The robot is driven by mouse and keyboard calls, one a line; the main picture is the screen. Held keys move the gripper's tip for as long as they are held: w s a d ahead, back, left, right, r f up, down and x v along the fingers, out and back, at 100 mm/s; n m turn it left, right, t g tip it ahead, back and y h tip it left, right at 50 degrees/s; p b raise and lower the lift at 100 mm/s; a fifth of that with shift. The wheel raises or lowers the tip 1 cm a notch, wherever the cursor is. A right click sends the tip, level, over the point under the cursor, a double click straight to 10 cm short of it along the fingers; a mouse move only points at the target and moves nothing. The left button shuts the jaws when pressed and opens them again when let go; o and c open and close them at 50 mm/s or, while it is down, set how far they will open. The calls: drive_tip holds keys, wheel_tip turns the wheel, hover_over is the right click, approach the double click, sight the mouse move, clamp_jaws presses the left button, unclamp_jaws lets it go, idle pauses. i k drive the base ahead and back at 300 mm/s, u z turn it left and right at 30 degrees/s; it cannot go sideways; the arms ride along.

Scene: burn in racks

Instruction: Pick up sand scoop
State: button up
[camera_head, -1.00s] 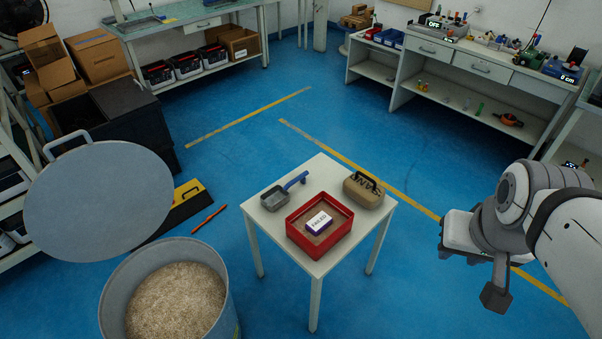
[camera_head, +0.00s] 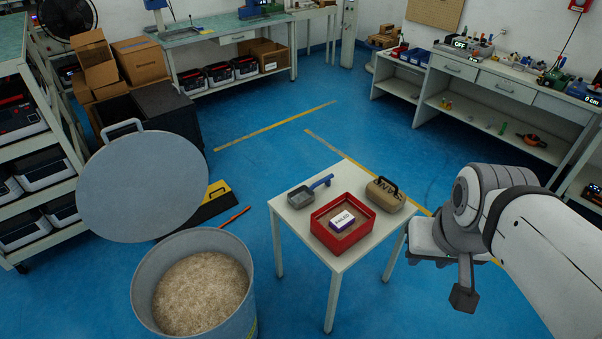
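The sand scoop (camera_head: 301,196) has a grey pan and a blue handle (camera_head: 321,181). It lies on the back left part of a small white table (camera_head: 283,222), with its handle pointing right. My gripper (camera_head: 464,297) hangs at the right of the view, right of the table and apart from the scoop. Its fingers do not show clearly, so I cannot tell whether it is open or shut. Nothing hides the scoop.
A red tray (camera_head: 343,247) holding a labelled box (camera_head: 343,219) and a tan sand container (camera_head: 385,195) share the table. A metal drum (camera_head: 144,291) of grainy material stands left, its round lid (camera_head: 141,187) raised. Blue floor (camera_head: 270,152) is clear behind the table.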

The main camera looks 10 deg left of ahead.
sight(300, 197)
drive_tip(key=u, duration=0.55)
drive_tip(key=i, duration=1)
